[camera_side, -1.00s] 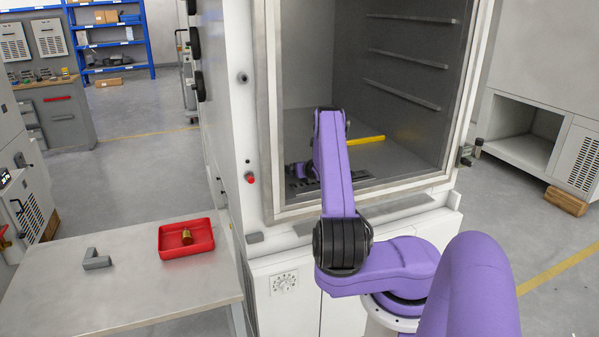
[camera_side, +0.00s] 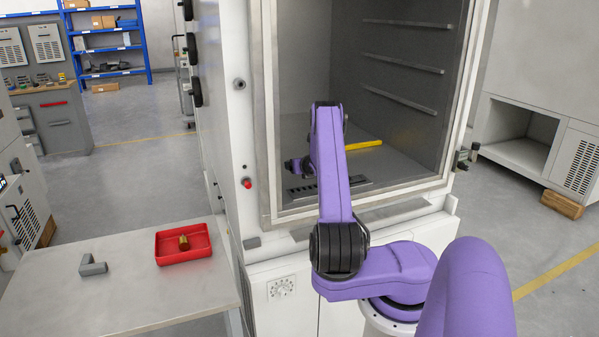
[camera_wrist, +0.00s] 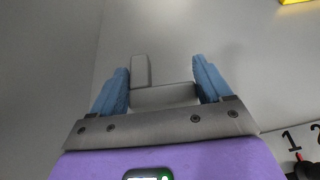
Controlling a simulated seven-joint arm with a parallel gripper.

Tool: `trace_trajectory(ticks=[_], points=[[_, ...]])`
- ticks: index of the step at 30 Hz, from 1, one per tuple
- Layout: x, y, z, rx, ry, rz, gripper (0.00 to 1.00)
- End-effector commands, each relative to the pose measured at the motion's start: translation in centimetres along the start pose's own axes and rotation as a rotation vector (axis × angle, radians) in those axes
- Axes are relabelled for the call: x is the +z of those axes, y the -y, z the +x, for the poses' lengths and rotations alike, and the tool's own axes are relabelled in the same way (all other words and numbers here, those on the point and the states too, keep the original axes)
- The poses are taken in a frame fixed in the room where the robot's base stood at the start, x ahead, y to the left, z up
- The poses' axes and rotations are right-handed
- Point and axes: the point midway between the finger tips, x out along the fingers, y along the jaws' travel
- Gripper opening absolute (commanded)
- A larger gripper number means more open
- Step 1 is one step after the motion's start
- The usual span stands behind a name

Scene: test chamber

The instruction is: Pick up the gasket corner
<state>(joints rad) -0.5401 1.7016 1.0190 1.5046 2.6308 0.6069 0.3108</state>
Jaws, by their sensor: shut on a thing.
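My gripper (camera_wrist: 160,68) shows in the wrist view with its two blue fingers either side of a light grey L-shaped piece, the gasket corner (camera_wrist: 165,96). The fingers are shut on it; one leg lies across between them and the other points away beside the left finger. In the side view my arm reaches into the open chamber (camera_side: 395,140), and the wrist hides most of the gripper and the held piece. Another grey L-shaped piece (camera_side: 93,266) lies on the table at the left.
A yellow bar (camera_side: 363,145) lies on the chamber floor, as does a dark slotted strip (camera_side: 305,191) near the front edge. A red tray (camera_side: 170,256) holding a brass-coloured part (camera_side: 184,243) stands on the table (camera_side: 125,305). Rails line the chamber's right wall.

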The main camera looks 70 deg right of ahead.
Motion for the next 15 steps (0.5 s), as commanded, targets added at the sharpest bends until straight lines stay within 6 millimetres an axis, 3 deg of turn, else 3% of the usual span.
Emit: trace_trajectory(ticks=[10, 15], points=[[3.7, 0.1, -7.1, -0.002, 0.002, 0.001, 0.48], [3.6, 0.1, -10.7, -0.003, 0.0, 0.001, 0.48]])
